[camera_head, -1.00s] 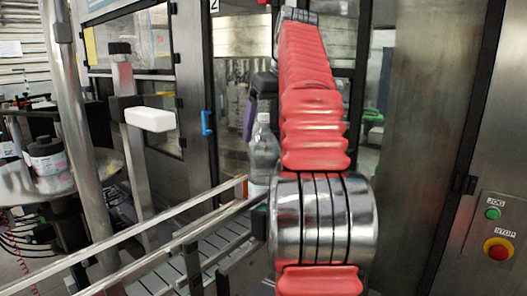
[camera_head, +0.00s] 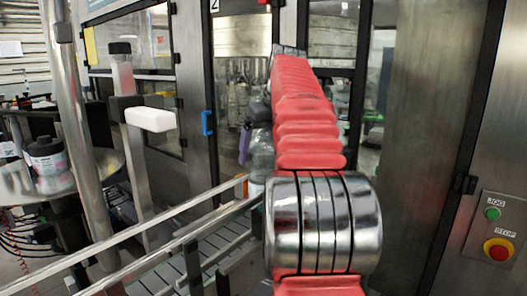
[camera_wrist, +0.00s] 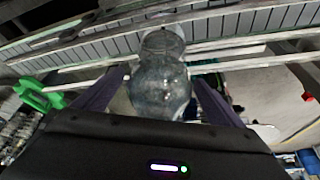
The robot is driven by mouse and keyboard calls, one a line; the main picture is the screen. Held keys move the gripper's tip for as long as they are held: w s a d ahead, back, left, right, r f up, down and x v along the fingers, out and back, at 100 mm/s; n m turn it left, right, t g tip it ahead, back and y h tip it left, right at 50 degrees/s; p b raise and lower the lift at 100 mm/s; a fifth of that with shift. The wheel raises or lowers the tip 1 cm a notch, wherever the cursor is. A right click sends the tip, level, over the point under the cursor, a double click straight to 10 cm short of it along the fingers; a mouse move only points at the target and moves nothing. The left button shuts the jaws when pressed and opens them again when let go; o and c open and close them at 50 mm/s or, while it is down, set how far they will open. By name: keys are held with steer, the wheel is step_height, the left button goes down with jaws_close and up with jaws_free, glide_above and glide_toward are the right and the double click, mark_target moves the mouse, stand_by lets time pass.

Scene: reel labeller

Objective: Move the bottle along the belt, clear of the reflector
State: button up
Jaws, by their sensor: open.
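The clear bottle (camera_head: 262,152) stands on the belt (camera_head: 215,245) behind the guard rail, partly hidden by my arm. My gripper (camera_head: 256,130) is at its upper part, and one purple finger shows at the bottle's left. In the wrist view, the bottle (camera_wrist: 160,88) sits between the two spread purple fingers of my gripper (camera_wrist: 158,92), with a visible gap at least on the left side. A white block (camera_head: 150,119) on a metal post stands left of the bottle. I cannot tell whether it is the reflector.
Metal guard rails (camera_head: 150,232) run along the belt. A metal column (camera_head: 78,130) stands at the left, near a dark-lidded jar (camera_head: 46,160). A panel with green and red buttons (camera_head: 497,249) is at the right. A green part (camera_wrist: 38,95) lies left of my gripper.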

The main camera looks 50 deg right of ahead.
steer(key=shift+c, duration=0.3)
steer(key=c, duration=2.1)
steer(key=shift+r, duration=0.1)
steer(key=shift+r, duration=0.45)
steer(key=shift+a, duration=0.4)
steer(key=s+a, duration=0.1)
steer(key=a, duration=1.5)
steer(key=shift+s, duration=0.25)
stand_by(0.5)
steer(key=shift+a+f, duration=0.1)
steer(key=shift+f, duration=0.3)
stand_by(0.6)
steer(key=o, duration=2.2)
steer(key=shift+f, duration=0.1)
steer(key=shift+c, duration=0.2)
